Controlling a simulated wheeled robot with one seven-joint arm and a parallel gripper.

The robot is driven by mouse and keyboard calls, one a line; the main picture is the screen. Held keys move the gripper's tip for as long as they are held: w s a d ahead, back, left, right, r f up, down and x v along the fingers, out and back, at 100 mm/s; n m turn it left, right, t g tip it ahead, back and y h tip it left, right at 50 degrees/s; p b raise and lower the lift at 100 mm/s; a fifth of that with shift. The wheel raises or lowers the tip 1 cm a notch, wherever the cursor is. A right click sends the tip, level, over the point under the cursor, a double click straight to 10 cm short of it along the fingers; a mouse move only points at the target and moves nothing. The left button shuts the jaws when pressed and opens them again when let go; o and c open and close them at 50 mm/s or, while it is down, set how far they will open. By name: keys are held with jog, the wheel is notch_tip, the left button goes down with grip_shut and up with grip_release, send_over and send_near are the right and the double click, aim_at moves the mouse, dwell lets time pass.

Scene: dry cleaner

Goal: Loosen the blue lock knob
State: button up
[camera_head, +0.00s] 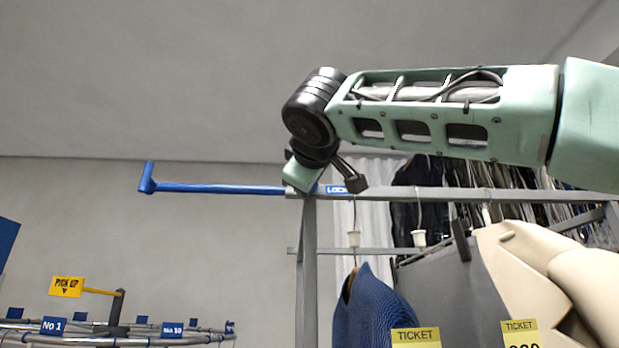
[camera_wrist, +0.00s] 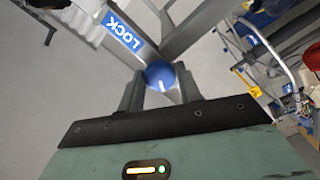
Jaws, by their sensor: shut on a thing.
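The blue lock knob (camera_wrist: 160,74) is round with a short white mark on its lower part in the wrist view. It sits on the grey rail beside a blue LOCK label (camera_wrist: 123,31). My gripper (camera_wrist: 159,86) has one grey finger on each side of the knob and is shut on it. In the head view my gripper (camera_head: 325,178) is at the rail's left end, by the LOCK label (camera_head: 337,189). The knob cannot be made out there.
A blue arm (camera_head: 220,188) with an upturned end sticks out left from the grey rail (camera_head: 450,195). A blue garment (camera_head: 370,310) and a cream garment (camera_head: 540,275) hang below. A round rack with a yellow PICK UP sign (camera_head: 66,287) stands at lower left.

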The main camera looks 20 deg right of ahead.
jog(key=shift+n+p, duration=0.8)
jog(key=shift+n, duration=2.1)
jog(key=o, duration=0.9)
jog(key=shift+o, duration=0.2)
jog(key=b+v, duration=0.3)
jog(key=v, duration=1.4)
jog(key=shift+s+b, duration=0.2)
jog(key=shift+b, duration=0.15)
